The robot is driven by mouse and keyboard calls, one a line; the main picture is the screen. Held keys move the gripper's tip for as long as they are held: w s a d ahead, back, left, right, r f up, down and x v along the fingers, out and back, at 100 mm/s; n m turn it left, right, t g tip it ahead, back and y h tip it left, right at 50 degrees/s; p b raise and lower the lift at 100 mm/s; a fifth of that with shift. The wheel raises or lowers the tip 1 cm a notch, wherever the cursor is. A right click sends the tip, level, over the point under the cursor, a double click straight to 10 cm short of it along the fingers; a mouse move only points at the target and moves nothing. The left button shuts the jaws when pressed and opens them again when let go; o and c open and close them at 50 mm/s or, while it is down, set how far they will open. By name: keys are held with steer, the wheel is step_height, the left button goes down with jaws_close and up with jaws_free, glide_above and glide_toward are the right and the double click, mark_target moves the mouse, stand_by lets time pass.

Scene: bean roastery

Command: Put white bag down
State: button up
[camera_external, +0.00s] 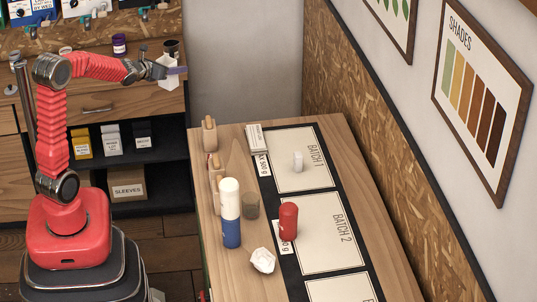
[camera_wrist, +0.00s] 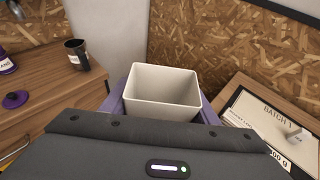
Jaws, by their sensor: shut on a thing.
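The white bag (camera_wrist: 164,88) is open at the top and looks empty in the wrist view. My gripper (camera_wrist: 165,112) is shut on it, with a purple finger along each side. In the external view my arm reaches right at the back, and my gripper (camera_external: 172,71) holds the white bag (camera_external: 166,88) upright in front of the drawer cabinet. The bag's lower part is hidden in the wrist view.
A dark mug (camera_wrist: 77,54) stands on the cabinet top (camera_wrist: 40,88). The table (camera_external: 233,262) at right bears a BATCH 1 mat (camera_external: 297,140), a BATCH 2 mat (camera_external: 327,245), a red canister (camera_external: 288,222), a white-and-blue cylinder (camera_external: 231,212) and crumpled paper (camera_external: 262,260).

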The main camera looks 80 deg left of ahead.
steer(key=w+d+f+m+t+h, duration=0.1)
steer(key=w+d+m+h, duration=0.1)
steer(key=w+d, duration=0.4)
steer(key=w+d+m+t+h, duration=0.1)
steer(key=w+d, duration=0.2)
steer(key=w, duration=0.5)
steer(key=m+h, duration=1)
steer(key=h, duration=0.1)
glide_above(305, 217)
step_height(305, 217, down, 8)
steer(key=shift+r, duration=0.15)
step_height(305, 217, down, 6)
steer(key=shift+f, duration=0.3)
steer(key=shift+f, duration=1.75)
